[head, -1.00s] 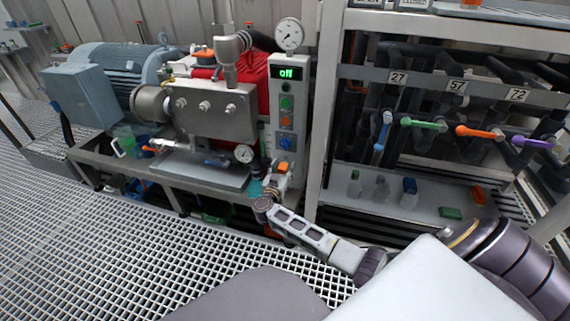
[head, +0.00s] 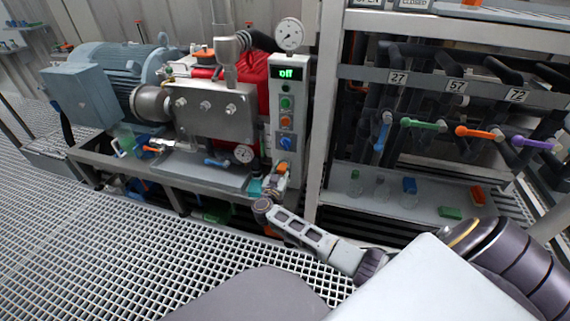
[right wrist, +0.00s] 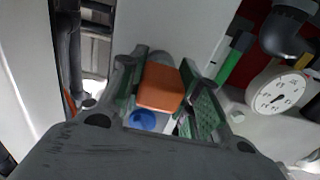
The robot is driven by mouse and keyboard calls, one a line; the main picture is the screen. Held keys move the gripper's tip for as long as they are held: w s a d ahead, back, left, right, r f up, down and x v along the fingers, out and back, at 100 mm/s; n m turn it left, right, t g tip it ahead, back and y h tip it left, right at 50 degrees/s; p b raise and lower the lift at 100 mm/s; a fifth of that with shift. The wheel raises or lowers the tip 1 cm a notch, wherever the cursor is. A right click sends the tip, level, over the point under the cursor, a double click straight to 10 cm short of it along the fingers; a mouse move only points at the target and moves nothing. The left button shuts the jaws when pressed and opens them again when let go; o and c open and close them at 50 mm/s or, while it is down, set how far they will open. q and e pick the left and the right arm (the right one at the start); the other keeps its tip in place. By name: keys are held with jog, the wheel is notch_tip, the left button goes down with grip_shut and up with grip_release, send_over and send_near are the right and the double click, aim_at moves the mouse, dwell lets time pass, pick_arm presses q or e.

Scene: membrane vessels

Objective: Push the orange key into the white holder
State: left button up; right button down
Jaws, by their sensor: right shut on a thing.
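The orange key (right wrist: 160,88) is a blocky orange piece held between the green-padded fingers of my right gripper (right wrist: 166,100) in the right wrist view. In the head view my right gripper (head: 275,180) is at the foot of the pale control panel (head: 287,105), below its blue knob, with the key's orange (head: 282,168) showing at its tip. The blue knob (right wrist: 141,121) shows just beyond the key in the right wrist view. I cannot clearly make out the white holder, nor whether the key touches it. My left gripper is not in view.
A pressure gauge (right wrist: 279,97) is right of the gripper in the wrist view. The pump skid (head: 210,110) stands left of the panel. A rack post (head: 322,110) stands close to its right, with coloured valve handles beyond. The grating floor (head: 130,250) is open.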

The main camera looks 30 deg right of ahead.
aim_at(281, 173)
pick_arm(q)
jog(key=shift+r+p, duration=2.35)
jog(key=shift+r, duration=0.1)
pick_arm(e)
jog(key=shift+v, duration=2.85)
